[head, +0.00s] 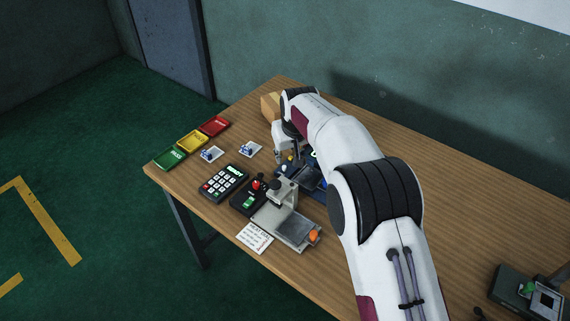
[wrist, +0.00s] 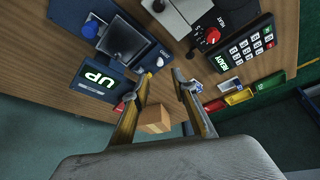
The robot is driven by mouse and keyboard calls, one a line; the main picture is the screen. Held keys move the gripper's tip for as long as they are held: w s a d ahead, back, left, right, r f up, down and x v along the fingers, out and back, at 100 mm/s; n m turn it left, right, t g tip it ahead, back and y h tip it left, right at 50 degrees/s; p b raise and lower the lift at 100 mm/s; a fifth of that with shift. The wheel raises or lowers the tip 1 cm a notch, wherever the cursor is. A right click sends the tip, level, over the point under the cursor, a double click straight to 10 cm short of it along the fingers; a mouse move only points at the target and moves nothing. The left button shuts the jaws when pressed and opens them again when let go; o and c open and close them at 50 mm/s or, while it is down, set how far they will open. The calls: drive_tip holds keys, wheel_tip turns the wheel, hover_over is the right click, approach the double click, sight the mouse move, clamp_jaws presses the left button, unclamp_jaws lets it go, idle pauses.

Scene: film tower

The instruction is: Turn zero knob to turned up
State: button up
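A dark blue device (wrist: 150,48) lies ahead of my fingers in the wrist view, with a lit display (wrist: 97,82) reading UP. A small pale knob (wrist: 160,62) sits on its near edge, close to the fingertips. No label shows which control is the zero knob. A blue knob (wrist: 90,29) and a red part (wrist: 120,107) also show around the device. My gripper (wrist: 161,78) is open, its two fingers apart with nothing between the tips. Whether a finger touches the pale knob cannot be told. In the head view the arm partly hides the blue device (head: 313,178).
A black heater box with a red knob (wrist: 213,36) and a keypad (head: 222,182) stand close by. A grey press (head: 284,192), a cardboard box (head: 269,106), and red (head: 214,126), yellow (head: 192,141) and green (head: 169,157) trays share the table. The table's right part is mostly bare.

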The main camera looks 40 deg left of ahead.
sight(284, 166)
drive_tip(key=shift+f, duration=0.1)
drive_tip(key=shift+x, duration=3.8)
clamp_jaws()
